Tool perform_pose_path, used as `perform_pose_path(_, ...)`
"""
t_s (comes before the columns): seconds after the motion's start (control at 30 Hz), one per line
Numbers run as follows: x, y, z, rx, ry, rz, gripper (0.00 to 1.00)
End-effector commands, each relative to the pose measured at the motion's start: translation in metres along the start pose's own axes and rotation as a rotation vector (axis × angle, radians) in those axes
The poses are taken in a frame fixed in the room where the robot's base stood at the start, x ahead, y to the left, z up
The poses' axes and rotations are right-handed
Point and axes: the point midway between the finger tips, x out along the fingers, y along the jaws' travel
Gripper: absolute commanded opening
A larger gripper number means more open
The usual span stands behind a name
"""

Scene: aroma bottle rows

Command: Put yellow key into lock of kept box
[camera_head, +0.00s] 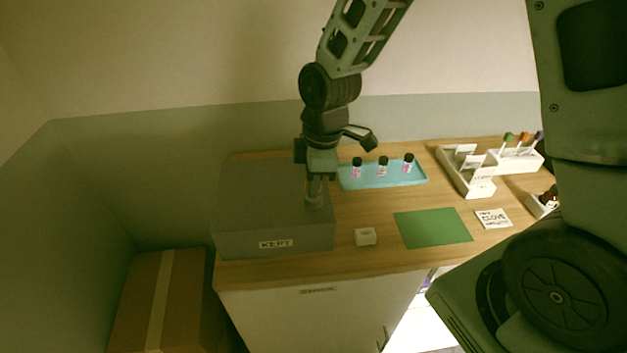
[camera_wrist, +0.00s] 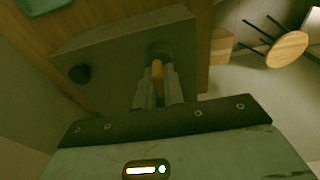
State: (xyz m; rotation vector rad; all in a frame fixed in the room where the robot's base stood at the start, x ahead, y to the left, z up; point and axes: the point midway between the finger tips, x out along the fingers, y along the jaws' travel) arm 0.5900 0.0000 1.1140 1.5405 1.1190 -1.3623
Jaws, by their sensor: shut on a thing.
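The grey box labelled KEPT (camera_head: 240,205) stands on the left end of the wooden counter, and its grey face also fills the middle of the wrist view (camera_wrist: 115,50). My gripper (camera_head: 316,180) points down at the box's right part. In the wrist view my gripper (camera_wrist: 158,82) is shut on the yellow key (camera_wrist: 157,70), a yellow strip between the fingers. The key's far end meets a dark round fitting (camera_wrist: 160,50) on the box, seemingly the lock. I cannot tell how deep the key sits. In the head view the fingers hide the key.
A dark knob (camera_wrist: 78,74) sticks out from the box. A small white block (camera_head: 365,236) and a green mat (camera_head: 433,228) lie to its right. A blue tray (camera_head: 350,183) with 3 bottles stands behind. White organisers (camera_head: 456,175) and a CLOVE card (camera_head: 493,219) are farther right.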

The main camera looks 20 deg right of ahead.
Motion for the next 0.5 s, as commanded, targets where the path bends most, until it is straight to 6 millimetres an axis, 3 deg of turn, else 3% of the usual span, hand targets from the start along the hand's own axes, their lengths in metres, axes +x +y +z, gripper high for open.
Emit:
perform_pose_path(0.03, 0.0013, -0.0001, 0.0002, 0.000, 0.000, 0.000, 0.13)
perform_pose_path(0.1, 0.0005, 0.0000, 0.0001, 0.000, 0.000, 0.000, 0.32)
perform_pose_path(0.13, 0.0005, 0.0000, 0.0001, 0.000, 0.000, 0.000, 0.36)
perform_pose_path(0.5, -0.0046, 0.0005, 0.0001, 0.000, 0.000, 0.001, 0.36)
